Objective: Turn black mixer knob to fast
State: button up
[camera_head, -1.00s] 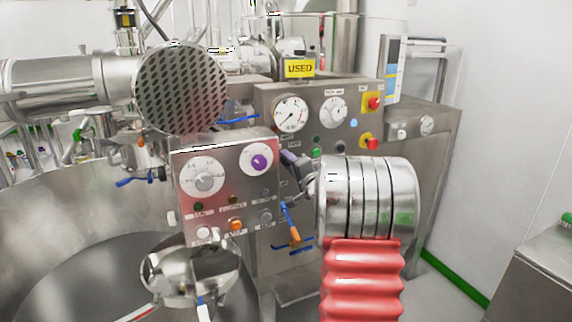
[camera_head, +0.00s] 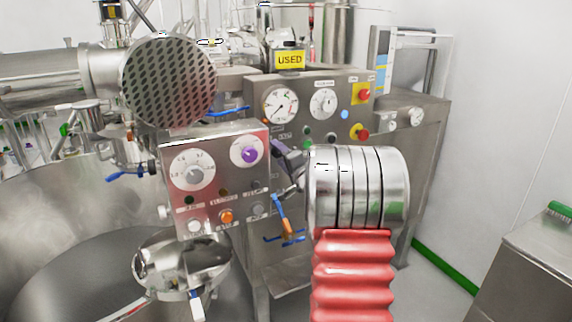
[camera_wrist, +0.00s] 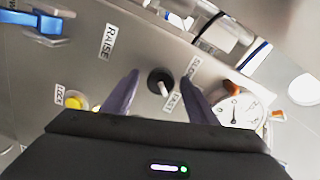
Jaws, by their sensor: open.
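The black mixer knob (camera_wrist: 160,82) shows in the wrist view on a grey metal panel. A white mark runs from its middle toward its lower edge, on the side of the FAST label (camera_wrist: 173,103). The SLOW label (camera_wrist: 193,67) is to its upper right. My gripper (camera_wrist: 160,77) is open, with one dark purple finger on each side of the knob; I cannot tell whether they touch it. In the head view my gripper (camera_head: 281,152) is at the right edge of the front control box, partly hidden by my arm. The knob is not visible there.
A blue-and-orange lever (camera_head: 285,222) is below my gripper. A gauge (camera_wrist: 233,110) is right of the knob in the wrist view, and a yellow button (camera_wrist: 75,102) is to its left.

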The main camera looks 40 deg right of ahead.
jog(key=v, duration=1.3)
jog(key=shift+s+a, duration=0.15)
